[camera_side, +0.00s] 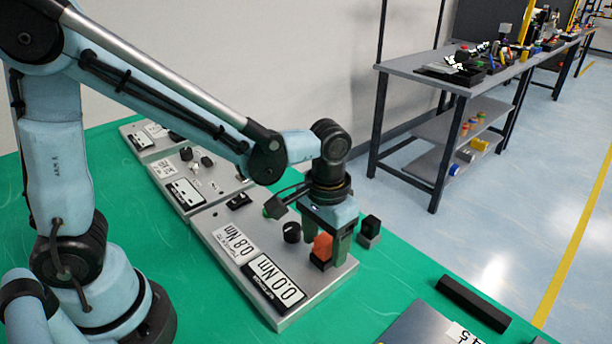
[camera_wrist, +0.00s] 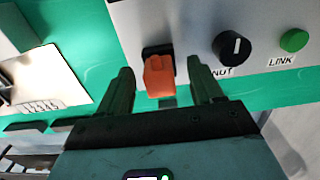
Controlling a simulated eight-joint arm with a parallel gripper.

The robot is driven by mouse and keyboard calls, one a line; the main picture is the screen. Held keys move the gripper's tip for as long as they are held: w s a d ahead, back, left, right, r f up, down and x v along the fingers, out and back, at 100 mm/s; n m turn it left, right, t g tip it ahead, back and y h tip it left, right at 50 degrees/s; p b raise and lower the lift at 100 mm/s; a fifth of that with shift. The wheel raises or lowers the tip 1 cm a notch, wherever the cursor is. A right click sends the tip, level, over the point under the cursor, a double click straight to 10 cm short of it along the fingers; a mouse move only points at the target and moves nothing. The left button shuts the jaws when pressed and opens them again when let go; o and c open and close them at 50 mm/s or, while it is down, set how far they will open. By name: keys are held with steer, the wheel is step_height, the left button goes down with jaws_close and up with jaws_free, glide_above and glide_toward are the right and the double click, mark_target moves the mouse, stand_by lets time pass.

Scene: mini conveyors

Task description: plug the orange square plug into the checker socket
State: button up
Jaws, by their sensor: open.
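The orange plug (camera_side: 322,246) stands at a black square socket (camera_side: 319,263) on the edge of the grey panel with the 0.0 Nm display (camera_side: 275,283). In the wrist view the orange plug (camera_wrist: 158,78) meets the black socket (camera_wrist: 156,50); its seating depth cannot be told. No label reading "checker" is legible. My gripper (camera_side: 327,241) points down over the plug. In the wrist view my gripper (camera_wrist: 161,72) has its two dark green fingers spread on either side of the plug, with gaps visible, and is not closed on it.
A black knob (camera_side: 291,233) sits on the same panel, and a green LINK button (camera_wrist: 293,40) shows in the wrist view. A black bar (camera_side: 472,303) lies at front right. Green mat is bare between.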

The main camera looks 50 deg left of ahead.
mark_target(320, 236)
step_height(320, 236, up, 12)
stand_by(0.7)
steer(key=s+a+f+t, duration=0.1)
steer(key=s+a+t, duration=0.1)
steer(key=a, duration=0.3)
steer(key=s+a+f+t, duration=0.2)
steer(key=a+t, duration=0.3)
steer(key=a, duration=0.1)
steer(key=shift+f, duration=0.25)
